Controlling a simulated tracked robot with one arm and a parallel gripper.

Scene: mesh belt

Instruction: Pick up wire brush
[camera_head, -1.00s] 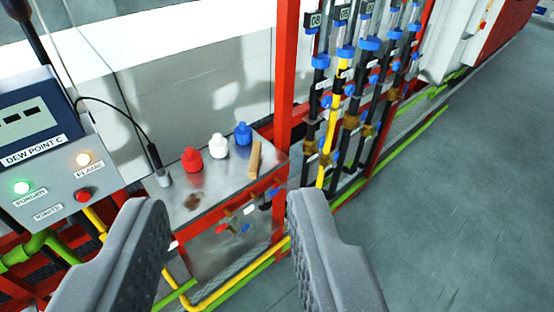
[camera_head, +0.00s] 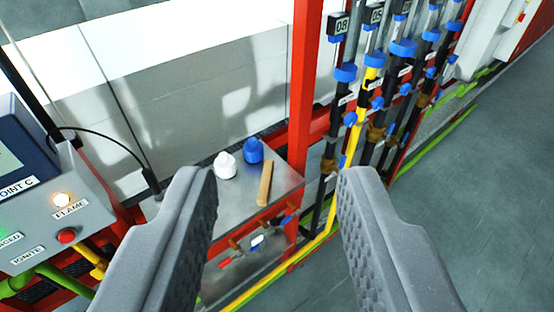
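A slim wooden bar (camera_head: 265,183), which looks like the wire brush's handle, lies on a small metal shelf (camera_head: 285,183) near its right side. Its bristles cannot be made out. My gripper (camera_head: 278,178) is open and empty. Its two grey fingers stand wide apart in the near part of the view, and the brush shows in the gap between their tips, farther off. The left finger covers the left part of the shelf.
A white bottle (camera_head: 225,165) and a blue bottle (camera_head: 252,150) stand just left of the brush. A control box (camera_head: 50,200) stands at left. Small valves (camera_head: 257,241) sit below the shelf.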

